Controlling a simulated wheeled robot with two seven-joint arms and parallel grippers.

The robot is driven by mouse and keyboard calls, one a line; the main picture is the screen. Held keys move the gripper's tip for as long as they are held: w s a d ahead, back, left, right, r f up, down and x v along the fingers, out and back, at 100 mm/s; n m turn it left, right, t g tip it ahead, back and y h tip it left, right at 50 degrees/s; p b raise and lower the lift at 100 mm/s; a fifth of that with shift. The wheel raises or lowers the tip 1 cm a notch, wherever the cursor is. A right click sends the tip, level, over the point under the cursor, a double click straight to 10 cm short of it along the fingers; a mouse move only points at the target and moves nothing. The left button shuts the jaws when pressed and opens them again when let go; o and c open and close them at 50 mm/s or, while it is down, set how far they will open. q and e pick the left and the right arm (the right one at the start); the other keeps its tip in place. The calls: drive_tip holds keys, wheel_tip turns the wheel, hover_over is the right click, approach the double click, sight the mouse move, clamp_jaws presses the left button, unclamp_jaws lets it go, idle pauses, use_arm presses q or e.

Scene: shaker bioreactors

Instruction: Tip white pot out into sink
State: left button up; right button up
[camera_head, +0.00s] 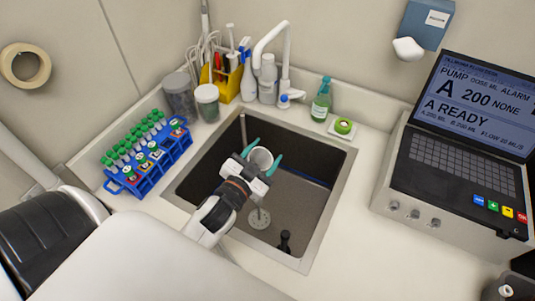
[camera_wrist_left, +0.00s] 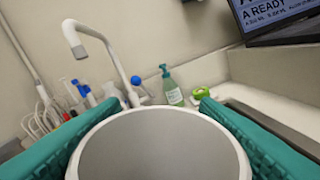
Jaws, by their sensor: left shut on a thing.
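The white pot (camera_head: 262,157) is held over the sink (camera_head: 318,213) in the head view, near the sink's back part. My left gripper (camera_head: 263,156) is shut on the pot, with its teal fingers on either side of it. In the left wrist view the pot (camera_wrist_left: 160,145) fills the lower middle, with a white rim and a plain grey round face inside it. The teal fingers flank it there. I cannot tell whether anything is in the pot. My right gripper is in neither view.
A white tap (camera_head: 270,45) stands behind the sink. A blue tube rack (camera_head: 150,160) is left of it, with two lidded jars (camera_head: 207,100) and a yellow caddy (camera_head: 228,82). A green soap bottle (camera_head: 321,102) is behind. A pump console (camera_head: 450,165) stands right. A drain (camera_head: 259,219) shows below.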

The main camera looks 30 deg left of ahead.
sight(258, 159)
use_arm(q)
drive_tip(key=shift+a+f+n+b, duration=0.5)
drive_tip(key=shift+a+f+b, duration=0.1)
drive_tip(key=shift+f, duration=0.4)
drive_tip(key=shift+a+f+n+b, duration=0.5)
drive_tip(key=shift+a+f, duration=0.1)
drive_tip(key=shift+f, duration=0.35)
drive_tip(key=shift+f+n, duration=0.25)
drive_tip(key=shift+n, duration=0.85)
drive_tip(key=s+d+r+b, duration=0.1)
drive_tip(key=s+d+b, duration=0.4)
drive_tip(key=d, duration=0.3)
drive_tip(key=shift+s+d+r+b, duration=0.3)
drive_tip(key=shift+s+r+b, duration=0.1)
drive_tip(key=shift+s, duration=0.5)
